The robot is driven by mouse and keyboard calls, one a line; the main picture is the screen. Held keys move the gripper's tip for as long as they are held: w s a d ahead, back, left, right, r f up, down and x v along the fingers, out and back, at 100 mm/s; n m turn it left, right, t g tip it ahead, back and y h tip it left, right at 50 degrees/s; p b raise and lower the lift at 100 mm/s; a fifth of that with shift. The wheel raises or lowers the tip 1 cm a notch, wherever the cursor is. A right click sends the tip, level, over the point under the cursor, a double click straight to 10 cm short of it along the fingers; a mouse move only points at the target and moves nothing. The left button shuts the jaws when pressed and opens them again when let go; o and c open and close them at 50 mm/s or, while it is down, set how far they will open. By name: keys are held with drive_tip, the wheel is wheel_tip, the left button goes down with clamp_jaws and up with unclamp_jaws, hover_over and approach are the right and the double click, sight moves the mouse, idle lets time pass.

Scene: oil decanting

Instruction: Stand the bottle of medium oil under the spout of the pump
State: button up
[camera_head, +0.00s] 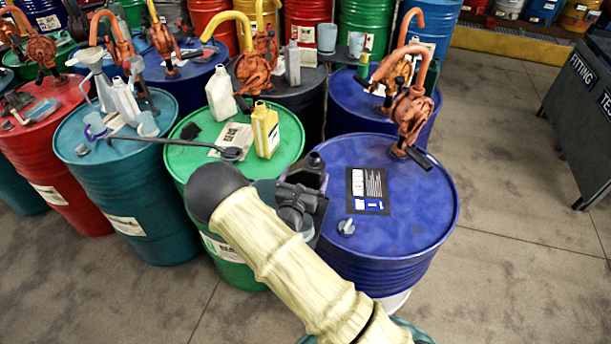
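My gripper (305,197) is over the left edge of the front blue drum (410,215), seen from behind and partly covered by my arm. It appears shut on a dark grey bottle (316,168), which is roughly upright with its neck up. The fingertips are hidden. An orange-red hand pump (412,112) stands at the back of this drum, its curved spout (412,52) pointing left. The dark bottle is to the left of and nearer than this pump, apart from it. I cannot read which bottle or drum is marked medium.
The front blue drum's top bears a dark label (367,190) and a small grey cap (346,227). A yellow bottle (265,132) and a white bottle (220,95) stand on the green drum (190,165). More drums with pumps crowd behind and left.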

drive_tip(key=shift+f, duration=0.2)
drive_tip(key=o, duration=1)
drive_tip(key=shift+o, duration=0.2)
drive_tip(key=shift+r, duration=0.2)
drive_tip(key=shift+s+a+f, duration=0.1)
drive_tip(key=shift+s+a, duration=0.1)
drive_tip(key=shift+s, duration=0.05)
drive_tip(key=b+v, duration=0.3)
drive_tip(key=v, duration=0.8)
drive_tip(key=shift+s+b, duration=0.35)
